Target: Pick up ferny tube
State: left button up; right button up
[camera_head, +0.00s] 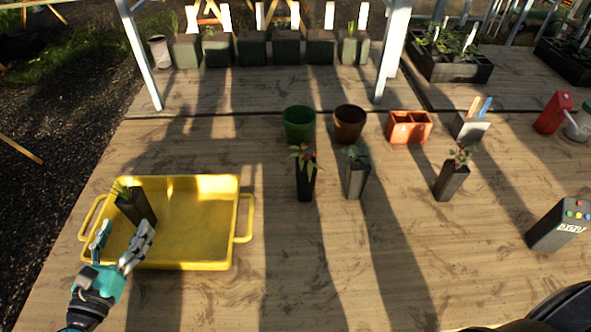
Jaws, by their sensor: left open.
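Several dark plant tubes are in view. One tube (356,180) with soft green leaves stands upright at mid-table; it looks the most fern-like, but its leaves are too small to be sure. Left of it is a tube (305,185) with reddish, pointed leaves. A tube (451,182) with red-tipped foliage stands to the right. A tube (136,207) with spiky, grassy leaves stands tilted inside the yellow tray (245,215), at its left. My left gripper (126,232) is open over the tray's front left, just in front of that tube, with nothing between its fingers. My right gripper is not seen.
Green pot (298,124), brown pot (349,125), orange divided box (408,127) and a grey holder (470,127) line the back. A dark box with coloured buttons (558,224) stands at right. The front middle of the table is free.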

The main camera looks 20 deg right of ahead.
aim_at(360, 169)
jog(key=z, duration=1)
